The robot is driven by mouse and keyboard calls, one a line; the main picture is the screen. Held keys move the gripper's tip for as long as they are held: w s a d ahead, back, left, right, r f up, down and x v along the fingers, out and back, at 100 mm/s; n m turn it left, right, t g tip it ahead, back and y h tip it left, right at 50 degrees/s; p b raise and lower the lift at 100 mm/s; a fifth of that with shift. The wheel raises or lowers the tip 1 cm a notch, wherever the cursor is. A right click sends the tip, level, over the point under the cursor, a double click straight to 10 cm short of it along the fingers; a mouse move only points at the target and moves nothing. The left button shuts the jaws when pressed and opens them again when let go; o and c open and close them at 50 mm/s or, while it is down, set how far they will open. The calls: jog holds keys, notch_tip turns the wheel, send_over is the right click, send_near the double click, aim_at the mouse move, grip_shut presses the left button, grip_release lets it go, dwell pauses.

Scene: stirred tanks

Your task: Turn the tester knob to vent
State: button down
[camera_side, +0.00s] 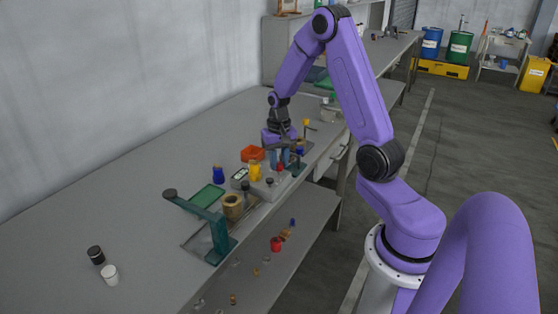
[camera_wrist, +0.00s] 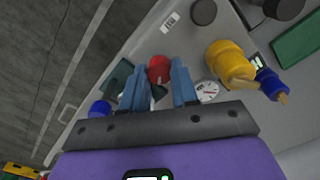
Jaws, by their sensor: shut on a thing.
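A round white dial (camera_wrist: 207,91) sits right of the fingers. Its markings are too small to read, as is the knob's pointing direction.
Yellow (camera_wrist: 228,60) and blue (camera_wrist: 270,84) fittings stand close right of my fingers. An orange-red bin (camera_side: 252,153) and a green stand (camera_side: 215,235) flank the work. The bench's left part is mostly clear.

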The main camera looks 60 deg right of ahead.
aim_at(279, 164)
jog(key=n, duration=0.5)
jog(key=shift+n, duration=0.3)
jog(key=n, duration=0.4)
jog(key=shift+n, duration=0.3)
jog(key=c, duration=0.9)
grip_release()
jog(key=shift+o, duration=0.2)
jog(key=shift+r, duration=0.1)
notch_tip(279, 164, up, 17)
jog(key=shift+r, duration=0.15)
